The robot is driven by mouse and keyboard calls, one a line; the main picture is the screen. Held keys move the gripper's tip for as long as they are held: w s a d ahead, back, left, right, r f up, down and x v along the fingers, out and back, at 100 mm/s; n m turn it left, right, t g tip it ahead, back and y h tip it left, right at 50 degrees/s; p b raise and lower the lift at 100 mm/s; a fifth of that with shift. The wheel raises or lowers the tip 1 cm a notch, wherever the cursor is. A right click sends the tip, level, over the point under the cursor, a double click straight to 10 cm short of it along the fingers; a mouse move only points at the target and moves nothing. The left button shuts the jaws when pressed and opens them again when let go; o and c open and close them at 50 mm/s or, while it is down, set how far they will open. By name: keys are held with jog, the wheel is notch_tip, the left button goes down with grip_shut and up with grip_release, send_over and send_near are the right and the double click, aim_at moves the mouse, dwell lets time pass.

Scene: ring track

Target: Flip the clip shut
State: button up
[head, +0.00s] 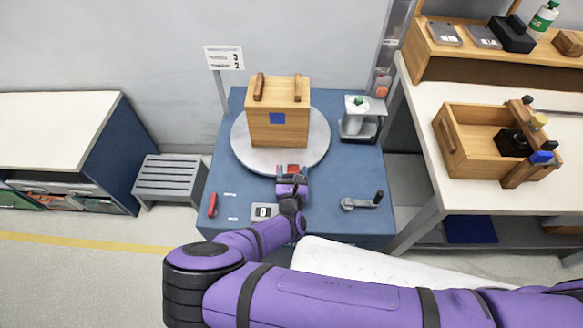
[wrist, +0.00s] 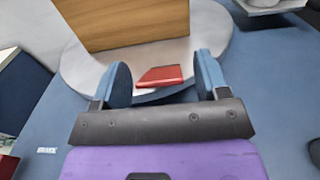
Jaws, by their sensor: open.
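A small red piece (wrist: 160,76), probably the clip, lies at the front rim of the round grey turntable (head: 308,152). It appears flat and slightly tilted in the wrist view; its hinge is not clear. In the head view the red piece (head: 291,168) is small and partly hidden by my gripper (head: 292,172). My gripper is open, with one blue finger on each side of the red piece in the wrist view. I see no clear contact with it. A wooden box (head: 290,127) with a blue square on its front stands on the turntable behind it.
On the blue table (head: 222,170) are a red-handled tool (head: 213,204), a small grey plate (head: 264,211), a crank (head: 362,202) and a grey-white device (head: 358,120). A wooden tote (head: 463,148) stands on the right bench. A slatted step (head: 170,178) stands left.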

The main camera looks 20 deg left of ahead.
jog(key=c, duration=0.9)
